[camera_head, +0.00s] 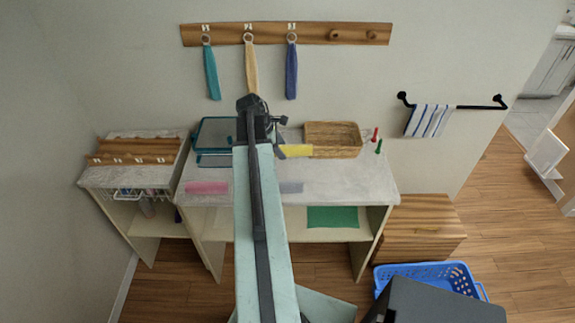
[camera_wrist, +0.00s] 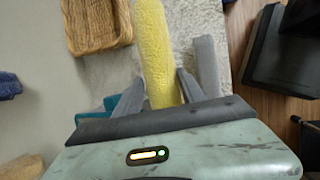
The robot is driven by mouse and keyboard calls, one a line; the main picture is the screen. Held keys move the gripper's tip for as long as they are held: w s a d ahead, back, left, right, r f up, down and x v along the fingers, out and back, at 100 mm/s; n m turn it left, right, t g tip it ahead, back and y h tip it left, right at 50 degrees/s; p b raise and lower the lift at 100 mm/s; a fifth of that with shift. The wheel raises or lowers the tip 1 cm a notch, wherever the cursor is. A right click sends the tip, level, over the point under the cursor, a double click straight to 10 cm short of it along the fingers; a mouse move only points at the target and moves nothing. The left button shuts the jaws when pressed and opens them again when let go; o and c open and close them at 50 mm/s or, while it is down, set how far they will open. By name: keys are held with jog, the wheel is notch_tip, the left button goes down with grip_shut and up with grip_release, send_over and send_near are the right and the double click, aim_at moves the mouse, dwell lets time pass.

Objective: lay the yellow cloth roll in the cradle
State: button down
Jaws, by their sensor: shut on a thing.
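The yellow cloth roll (camera_head: 296,151) is over the grey-white shelf top, just left of and in front of the wicker basket. In the wrist view the yellow roll (camera_wrist: 154,45) runs up from between the two grey fingers of my gripper (camera_wrist: 160,95), which is shut on it. In the head view my gripper (camera_head: 277,134) is partly hidden by my arm. I cannot tell clearly whether the roll touches the shelf top. I cannot make out for sure which piece is the cradle; a wooden rack (camera_head: 130,159) with small numbered marks stands on the left shelf unit.
The wicker basket (camera_head: 333,140), a teal tray (camera_head: 217,137), a pink strip (camera_head: 207,188), a grey-blue strip (camera_head: 291,187) and red and green pegs (camera_head: 377,141) are on the shelf top (camera_head: 350,183). Cloths hang from a wall rail (camera_head: 310,34). A blue basket (camera_head: 430,275) stands on the floor.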

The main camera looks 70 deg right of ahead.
aim_at(289, 175)
jog(key=shift+s+d+f+m+b, duration=0.2)
jog(key=shift+s+d+f, duration=0.1)
jog(key=shift+f, duration=0.35)
jog(key=shift+s+d+f+m+b, duration=0.1)
jog(key=shift+s+d+f+b, duration=0.15)
jog(key=shift+f, duration=0.35)
jog(key=shift+d+r, duration=0.1)
jog(key=shift+r, duration=0.05)
notch_tip(289, 175, down, 10)
jog(key=b, duration=0.9)
jog(key=shift+b, duration=0.35)
jog(key=shift+r, duration=0.15)
jog(key=shift+f, duration=0.2)
jog(key=c, duration=1)
grip_release()
jog(key=shift+r, duration=0.1)
jog(key=shift+o, duration=0.2)
jog(key=shift+r, duration=0.1)
